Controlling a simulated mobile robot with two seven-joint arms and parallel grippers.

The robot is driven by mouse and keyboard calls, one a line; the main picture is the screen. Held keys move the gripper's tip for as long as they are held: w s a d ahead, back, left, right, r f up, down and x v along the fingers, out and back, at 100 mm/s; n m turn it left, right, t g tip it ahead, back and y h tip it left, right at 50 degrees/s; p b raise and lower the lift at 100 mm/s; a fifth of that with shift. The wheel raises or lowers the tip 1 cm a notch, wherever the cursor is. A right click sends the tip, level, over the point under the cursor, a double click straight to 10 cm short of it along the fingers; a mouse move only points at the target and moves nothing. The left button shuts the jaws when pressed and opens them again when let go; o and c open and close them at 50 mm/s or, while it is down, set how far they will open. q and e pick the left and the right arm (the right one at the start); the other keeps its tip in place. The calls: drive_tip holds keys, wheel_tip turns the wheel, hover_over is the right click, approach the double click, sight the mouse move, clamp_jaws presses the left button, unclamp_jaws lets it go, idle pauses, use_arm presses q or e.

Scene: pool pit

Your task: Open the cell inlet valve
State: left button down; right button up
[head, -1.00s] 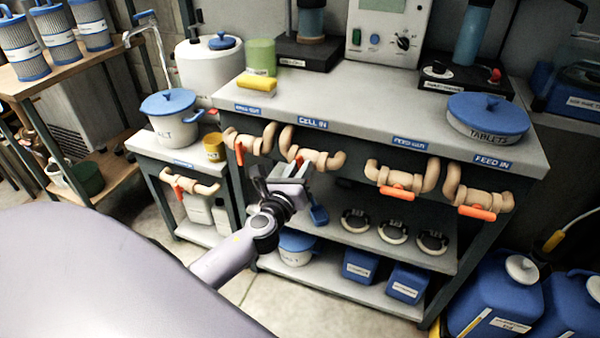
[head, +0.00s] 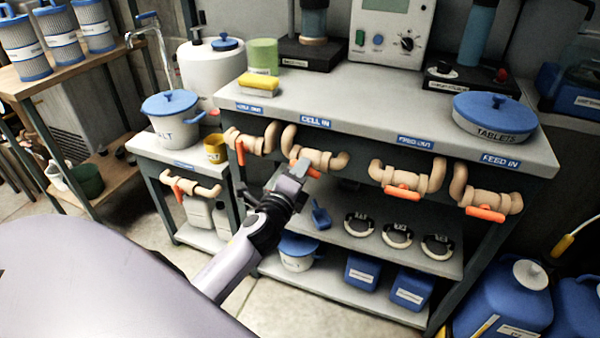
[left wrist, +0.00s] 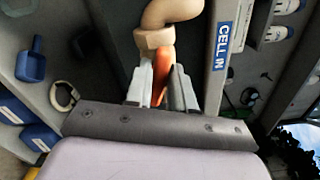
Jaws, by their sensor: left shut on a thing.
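The cell inlet valve (head: 322,159) is a tan pipe fitting with an orange lever (head: 312,172), mounted on the bench front below the blue CELL IN label (head: 315,121). My left gripper (head: 298,170) is at this valve, with its fingers closed around the lever. In the left wrist view, the orange lever (left wrist: 159,84) sits between the two grey fingers (left wrist: 161,90), below the tan pipe (left wrist: 160,38). The lever seems to run roughly along the pipe. My fingers partly hide the lever in the head view. My right gripper is not in view.
A neighbouring valve on the left has a lever (head: 240,152) hanging down. Two feed valves on the right have orange levers (head: 402,192) lying along their pipes. Bare floor (head: 320,305) shows in front.

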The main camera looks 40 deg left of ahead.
use_arm(q)
drive_tip(key=n, duration=0.3)
drive_tip(key=shift+f, duration=0.15)
drive_tip(key=shift+n, duration=0.5)
drive_tip(key=c, duration=1.1)
unclamp_jaws()
drive_tip(key=shift+v, duration=3.6)
